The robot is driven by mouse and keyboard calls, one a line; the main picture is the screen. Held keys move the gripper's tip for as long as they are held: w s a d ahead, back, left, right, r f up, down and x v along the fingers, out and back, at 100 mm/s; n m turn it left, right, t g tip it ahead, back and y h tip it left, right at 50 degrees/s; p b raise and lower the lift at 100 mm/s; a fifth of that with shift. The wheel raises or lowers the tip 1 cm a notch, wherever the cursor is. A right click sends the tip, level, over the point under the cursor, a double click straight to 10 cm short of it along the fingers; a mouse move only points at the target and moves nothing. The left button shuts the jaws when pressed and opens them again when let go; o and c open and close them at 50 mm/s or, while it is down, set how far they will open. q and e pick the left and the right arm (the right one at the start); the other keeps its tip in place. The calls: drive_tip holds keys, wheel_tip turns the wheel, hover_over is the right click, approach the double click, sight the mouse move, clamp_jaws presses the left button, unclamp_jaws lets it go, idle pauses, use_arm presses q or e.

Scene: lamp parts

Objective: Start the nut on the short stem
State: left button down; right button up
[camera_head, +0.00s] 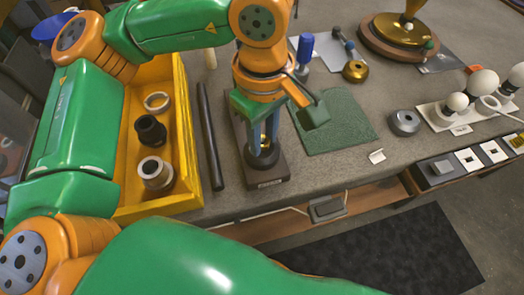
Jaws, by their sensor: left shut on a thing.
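My left gripper (263,143) points straight down over the dark block (268,183) in the middle of the table. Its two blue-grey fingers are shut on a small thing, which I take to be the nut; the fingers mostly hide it. A brass-coloured bit shows between the fingertips, just above a black round collar (262,160) on the block. The short stem is hidden by the fingers and collar, so I cannot tell whether the nut touches its thread. My right gripper is not in view.
A yellow tray (188,140) with several ring-shaped parts stands left of the block. A dark rod (210,137) lies between them. A green mat (340,125) lies to the right. A brass lamp base (398,37) stands at the back, and white bulbs (482,82) stand at the right.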

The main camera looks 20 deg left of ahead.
use_arm(q)
drive_tip(key=shift+s+f, duration=0.1)
drive_tip(key=shift+f, duration=0.05)
drive_tip(key=shift+f+m, duration=0.15)
drive_tip(key=shift+m, duration=0.85)
drive_tip(key=m+b, duration=0.1)
drive_tip(key=m, duration=0.1)
drive_tip(key=shift+m, duration=1.5)
drive_tip(key=shift+a+m+b, duration=0.1)
drive_tip(key=shift+m+b, duration=0.25)
drive_tip(key=shift+m, duration=1.95)
drive_tip(key=c, duration=0.5)
unclamp_jaws()
drive_tip(key=shift+a, duration=0.1)
